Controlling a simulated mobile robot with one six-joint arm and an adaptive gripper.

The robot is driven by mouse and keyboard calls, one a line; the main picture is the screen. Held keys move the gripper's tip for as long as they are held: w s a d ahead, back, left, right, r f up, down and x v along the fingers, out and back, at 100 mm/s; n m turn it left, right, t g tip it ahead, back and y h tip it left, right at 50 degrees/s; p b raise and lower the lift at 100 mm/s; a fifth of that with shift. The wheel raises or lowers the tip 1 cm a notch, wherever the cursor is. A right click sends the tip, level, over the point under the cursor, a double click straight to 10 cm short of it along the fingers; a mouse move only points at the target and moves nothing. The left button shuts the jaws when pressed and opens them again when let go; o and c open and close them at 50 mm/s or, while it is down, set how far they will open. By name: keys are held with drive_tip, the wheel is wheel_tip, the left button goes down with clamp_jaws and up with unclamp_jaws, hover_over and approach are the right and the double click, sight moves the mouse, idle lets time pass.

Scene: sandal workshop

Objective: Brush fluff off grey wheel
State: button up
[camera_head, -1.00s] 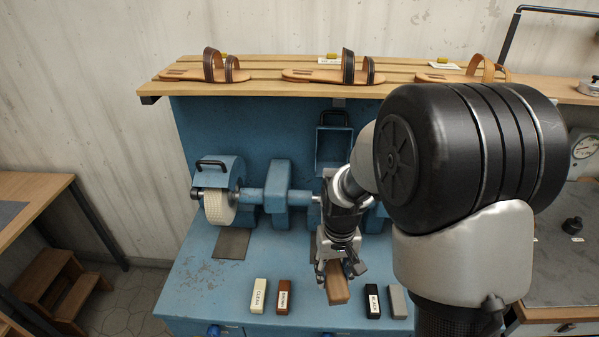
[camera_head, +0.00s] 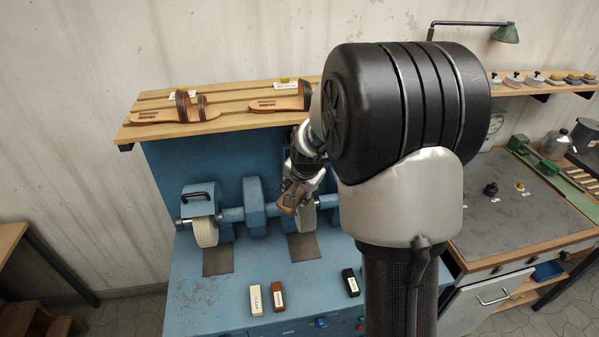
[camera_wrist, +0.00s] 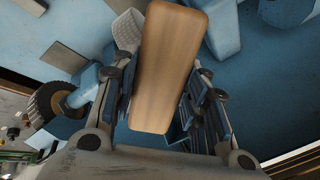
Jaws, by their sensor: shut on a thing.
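The grey wheel (camera_head: 308,216) sits on the blue machine's shaft in the middle, partly hidden by my gripper. In the wrist view a pale textured wheel (camera_wrist: 128,28), which looks like the same one, shows beyond the held piece. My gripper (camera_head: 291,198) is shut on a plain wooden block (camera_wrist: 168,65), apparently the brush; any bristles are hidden. In the head view the block (camera_head: 289,202) is just left of the grey wheel and close to it; I cannot tell whether they touch. I cannot make out fluff.
A cream wheel (camera_head: 205,232) is further left on the shaft. A dark bristled wheel (camera_wrist: 58,105) shows in the wrist view. White (camera_head: 256,300), brown (camera_head: 278,296) and black (camera_head: 351,282) bars lie on the machine's front top. Sandals (camera_head: 176,108) stand on the shelf above.

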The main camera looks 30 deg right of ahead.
drive_tip(key=shift+w+d+r, duration=0.15)
drive_tip(key=shift+d+r, duration=0.15)
drive_tip(key=shift+r, duration=0.05)
drive_tip(key=shift+d+f, duration=0.1)
drive_tip(key=shift+d, duration=0.05)
drive_tip(key=shift+b+x, duration=1.35)
drive_tip(key=shift+x, duration=1.55)
drive_tip(key=shift+b+x, duration=0.6)
drive_tip(key=shift+x, duration=0.35)
drive_tip(key=shift+d, duration=0.1)
drive_tip(key=shift+s+d+b, duration=0.2)
drive_tip(key=shift+d+b, duration=0.05)
drive_tip(key=shift+d, duration=0.4)
drive_tip(key=shift+s+d+b, duration=0.2)
drive_tip(key=shift+d, duration=0.5)
drive_tip(key=shift+s+d+b, duration=0.15)
drive_tip(key=shift+d+b, duration=0.3)
drive_tip(key=shift+d, duration=0.25)
drive_tip(key=shift+s+d+b, duration=0.2)
drive_tip(key=shift+d+b, duration=0.2)
drive_tip(key=shift+d, duration=0.35)
